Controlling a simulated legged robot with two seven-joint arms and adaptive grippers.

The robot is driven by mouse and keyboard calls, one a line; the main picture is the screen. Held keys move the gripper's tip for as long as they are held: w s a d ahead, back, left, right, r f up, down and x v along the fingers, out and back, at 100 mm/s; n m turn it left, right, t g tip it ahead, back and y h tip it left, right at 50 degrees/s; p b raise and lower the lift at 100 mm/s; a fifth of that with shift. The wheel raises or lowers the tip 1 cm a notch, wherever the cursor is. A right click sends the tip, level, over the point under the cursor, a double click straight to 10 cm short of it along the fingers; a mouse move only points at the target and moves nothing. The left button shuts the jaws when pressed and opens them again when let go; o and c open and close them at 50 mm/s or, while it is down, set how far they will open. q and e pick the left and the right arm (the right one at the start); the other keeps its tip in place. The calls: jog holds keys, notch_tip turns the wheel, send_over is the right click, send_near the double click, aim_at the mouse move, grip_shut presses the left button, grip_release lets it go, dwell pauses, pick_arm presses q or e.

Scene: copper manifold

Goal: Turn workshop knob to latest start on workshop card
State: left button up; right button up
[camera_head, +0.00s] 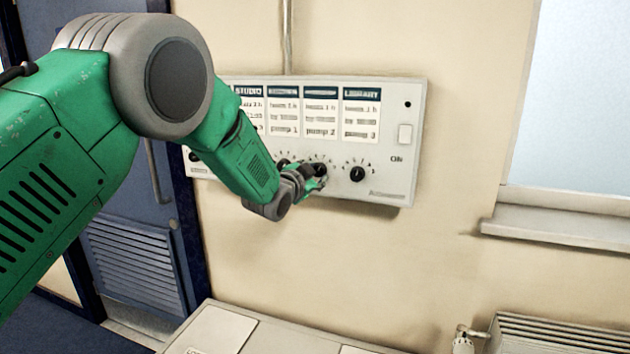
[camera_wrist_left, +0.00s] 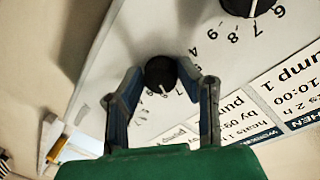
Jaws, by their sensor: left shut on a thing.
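A pale control panel (camera_head: 395,190) hangs on the wall with a row of black knobs, each with a number scale, below several printed cards. My left gripper (camera_head: 312,182) is at the knob below the third visible card (camera_head: 320,112), whose header is too blurred to read. In the left wrist view, the fingers (camera_wrist_left: 165,88) stand on both sides of a black knob (camera_wrist_left: 160,72) and are shut on it. Its white pointer mark faces down towards the fingers' base. A card (camera_wrist_left: 235,125) beside it is partly readable. My right gripper is out of view.
The library knob (camera_head: 357,174) is just right of the gripper, and another knob (camera_wrist_left: 248,5) shows top right in the left wrist view. A white switch (camera_head: 405,134) is at the panel's right. A window sill (camera_head: 560,228), radiator (camera_head: 560,335) and blue door (camera_head: 130,215) surround it.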

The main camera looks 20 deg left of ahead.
pick_arm(q)
jog(key=shift+w+r+m+y+b, duration=0.15)
jog(key=shift+r+m+b, duration=0.1)
jog(key=shift+m+b, duration=0.35)
jog(key=shift+s+r+m+y+b, duration=0.15)
jog(key=shift+r+m+b, duration=0.1)
jog(key=shift+m, duration=0.55)
jog(key=shift+w, duration=0.1)
jog(key=o, duration=1.1)
jog(key=shift+f, duration=0.1)
jog(key=shift+o, duration=0.2)
jog(key=shift+d+f, duration=0.2)
